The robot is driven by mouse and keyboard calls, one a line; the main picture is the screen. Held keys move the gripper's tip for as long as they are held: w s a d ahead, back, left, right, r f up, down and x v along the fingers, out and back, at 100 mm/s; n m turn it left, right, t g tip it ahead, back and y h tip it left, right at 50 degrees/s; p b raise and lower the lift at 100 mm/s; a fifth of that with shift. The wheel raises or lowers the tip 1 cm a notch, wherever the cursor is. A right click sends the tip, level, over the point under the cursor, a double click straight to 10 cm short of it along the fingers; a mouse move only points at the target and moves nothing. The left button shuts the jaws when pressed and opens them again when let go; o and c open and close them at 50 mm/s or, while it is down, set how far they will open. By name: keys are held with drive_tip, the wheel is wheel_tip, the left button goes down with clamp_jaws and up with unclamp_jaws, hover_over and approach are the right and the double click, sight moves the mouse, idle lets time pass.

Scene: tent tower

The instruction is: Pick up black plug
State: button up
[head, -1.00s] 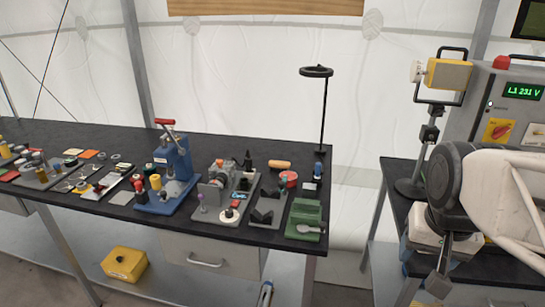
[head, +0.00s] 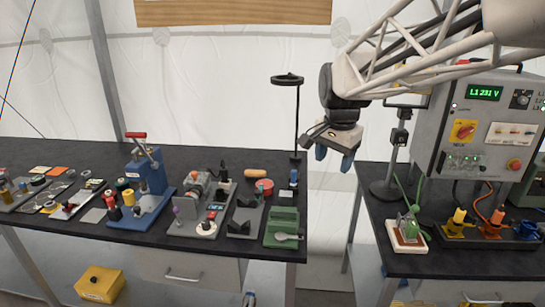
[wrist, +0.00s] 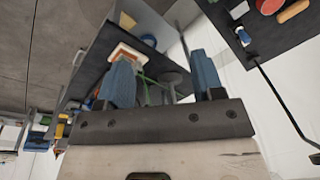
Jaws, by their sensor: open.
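My gripper (head: 334,158) hangs in the air over the gap between the two tables, with its blue fingers pointing down. In the wrist view its fingers (wrist: 161,62) stand apart with nothing held between them. I cannot clearly pick out a black plug in either view. On the right table a black socket strip (head: 478,242) bears a yellow plug (head: 458,221), an orange plug (head: 494,223) and a blue plug (head: 527,230). A green plug (head: 411,223) stands on a white-edged block beside the strip. My gripper is apart from all of these.
A control box (head: 490,125) stands behind the plugs, and a lamp stand (head: 393,165) is left of it.

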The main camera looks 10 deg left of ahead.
drive_tip(key=w+a+f+m, duration=0.1)
drive_tip(key=w+a+m, duration=0.2)
drive_tip(key=w+a, duration=0.75)
drive_tip(key=m+g, duration=0.2)
drive_tip(key=m, duration=0.6)
hover_over(223, 167)
drive_tip(key=f, duration=1.5)
drive_tip(key=shift+w+f, duration=0.3)
drive_tip(key=shift+f, duration=0.1)
drive_tip(key=shift+a+f, duration=0.15)
drive_tip(key=shift+f, duration=1.3)
drive_tip(key=shift+f, duration=2.6)
